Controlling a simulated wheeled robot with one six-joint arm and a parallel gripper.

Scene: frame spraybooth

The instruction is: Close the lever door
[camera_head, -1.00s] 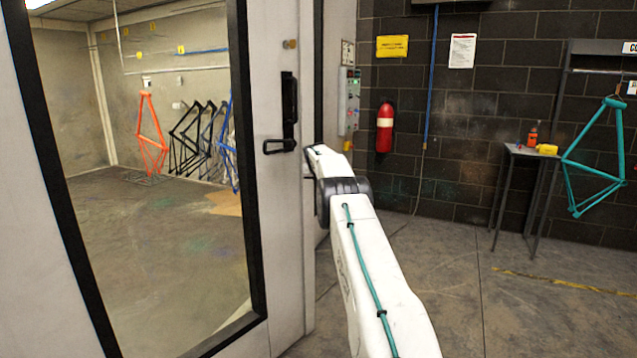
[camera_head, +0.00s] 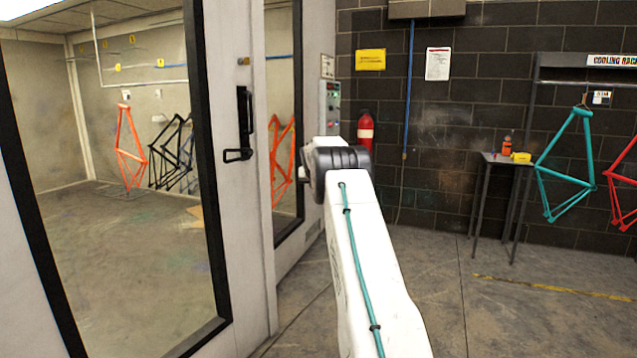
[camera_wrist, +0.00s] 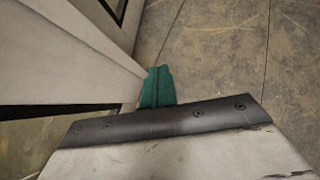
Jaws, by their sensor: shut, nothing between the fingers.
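The lever door (camera_head: 231,205) is a white panel with a large black-framed window, on the left in the head view. Its black lever handle (camera_head: 240,128) is on the panel near the right edge. The door's edge stands out in front of a second windowed white panel (camera_head: 286,252), so the door looks ajar. My gripper's teal fingers (camera_wrist: 158,87) are together and empty in the wrist view, close beside a white panel; I cannot tell if they touch it. In the head view my arm hides the gripper.
A control box (camera_head: 330,108) and a red extinguisher (camera_head: 365,131) are on the walls behind my arm. The concrete floor (camera_head: 530,325) at front right is clear.

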